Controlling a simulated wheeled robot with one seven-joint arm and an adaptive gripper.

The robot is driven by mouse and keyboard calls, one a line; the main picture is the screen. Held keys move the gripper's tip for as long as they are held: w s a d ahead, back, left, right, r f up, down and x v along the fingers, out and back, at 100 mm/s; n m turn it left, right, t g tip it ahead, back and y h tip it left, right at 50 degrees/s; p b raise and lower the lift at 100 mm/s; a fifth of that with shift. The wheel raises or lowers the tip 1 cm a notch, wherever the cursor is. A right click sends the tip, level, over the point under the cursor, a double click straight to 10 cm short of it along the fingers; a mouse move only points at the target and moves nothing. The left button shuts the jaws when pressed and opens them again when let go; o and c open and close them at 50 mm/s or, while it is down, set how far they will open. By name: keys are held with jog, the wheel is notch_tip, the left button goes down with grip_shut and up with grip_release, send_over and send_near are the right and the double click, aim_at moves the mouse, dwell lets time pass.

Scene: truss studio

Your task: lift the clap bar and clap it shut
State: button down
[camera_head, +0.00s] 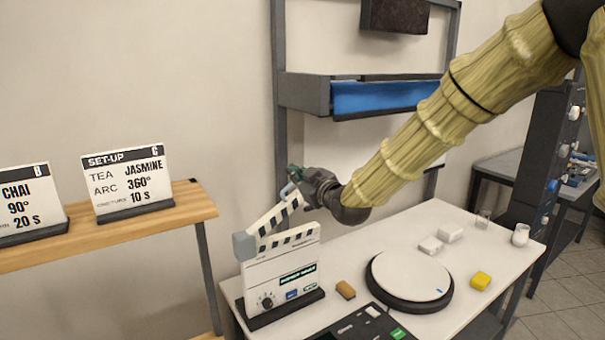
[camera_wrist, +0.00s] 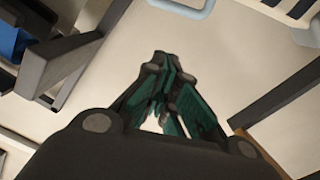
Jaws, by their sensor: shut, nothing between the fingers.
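A white clapperboard (camera_head: 282,274) stands upright in a black base at the left of the white table. Its striped clap bar (camera_head: 274,216) is raised at an angle, its free end up and to the right, with an open wedge between it and the board's striped top edge. My gripper (camera_head: 294,174) is just above the bar's raised end; in the head view I cannot tell whether they touch. In the wrist view my gripper (camera_wrist: 163,75) has its green-padded fingers together with nothing between them. A striped piece, seemingly of the clapperboard (camera_wrist: 292,7), shows at the top right there.
A wooden shelf (camera_head: 180,208) with sign cards stands left. A blue-lined rack shelf (camera_head: 385,96) is behind.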

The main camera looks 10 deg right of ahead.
jog(key=w+f+p, duration=0.3)
jog(key=w+p, duration=0.1)
jog(key=w, duration=0.1)
jog(key=shift+w+a+f, duration=0.15)
jog(key=shift+w+a, duration=0.1)
jog(key=shift+a, duration=0.2)
dwell(0.3)
jog(key=shift+f, duration=0.1)
jog(key=w+d+f+m+b, duration=0.3)
jog(key=d+f+b, duration=0.3)
jog(key=f+b, duration=0.3)
jog(key=shift+f+m, duration=0.15)
jog(key=shift+m, duration=0.45)
